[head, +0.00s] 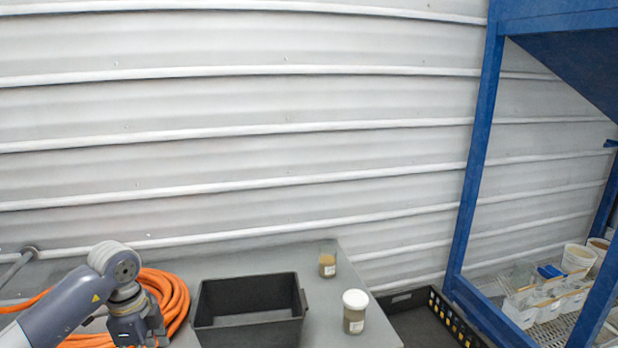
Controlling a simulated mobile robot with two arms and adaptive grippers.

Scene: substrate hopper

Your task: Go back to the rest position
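My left arm comes in at the lower left, and its gripper body (138,336) is at the bottom edge, left of a black bin (203,303). The fingers are cut off or too unclear to tell whether they are open. My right gripper is not in view. The black bin on the grey table (345,280) looks empty. A jar with a white lid (354,312) stands upright right of the bin. Behind it, a clear jar without a visible lid (328,265) holds some brown material.
A coiled orange hose (178,291) lies beside and behind my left gripper. A black crate (408,302) sits right of the table. A blue frame (474,150) stands at the right, with white containers (578,260) on a grate inside it. A corrugated wall (240,110) closes off the back.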

